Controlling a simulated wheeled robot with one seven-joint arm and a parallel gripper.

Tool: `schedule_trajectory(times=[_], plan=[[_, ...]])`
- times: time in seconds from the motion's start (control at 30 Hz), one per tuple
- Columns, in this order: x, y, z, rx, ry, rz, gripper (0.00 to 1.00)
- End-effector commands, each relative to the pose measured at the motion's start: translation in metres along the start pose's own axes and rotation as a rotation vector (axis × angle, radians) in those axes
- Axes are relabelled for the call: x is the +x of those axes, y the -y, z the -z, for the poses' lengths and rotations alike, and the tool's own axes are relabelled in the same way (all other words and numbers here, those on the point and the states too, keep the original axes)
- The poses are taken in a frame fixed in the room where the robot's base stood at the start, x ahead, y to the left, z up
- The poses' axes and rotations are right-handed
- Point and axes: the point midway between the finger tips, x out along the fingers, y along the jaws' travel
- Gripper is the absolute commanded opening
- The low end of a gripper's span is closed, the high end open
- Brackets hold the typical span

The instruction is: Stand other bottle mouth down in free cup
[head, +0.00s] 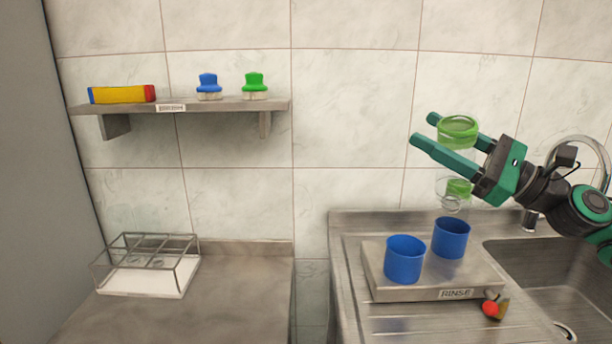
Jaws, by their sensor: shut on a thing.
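Both cups stand on a grey block labelled RINSE (400,288) on the ribbed drainboard. A wire rack (150,262) stands left. A shelf (190,105) holds blue and green caps.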

Motion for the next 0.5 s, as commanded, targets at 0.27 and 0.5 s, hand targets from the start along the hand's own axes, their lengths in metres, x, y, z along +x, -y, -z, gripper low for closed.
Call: schedule_trajectory(times=[0.27,0.5], plan=[[-0.0001,-0.0004,0.0001,0.258,-0.001,0.108,0.27],[0.0053,0.0026,0.0084,0.351,0.001,0.143,0.27]])
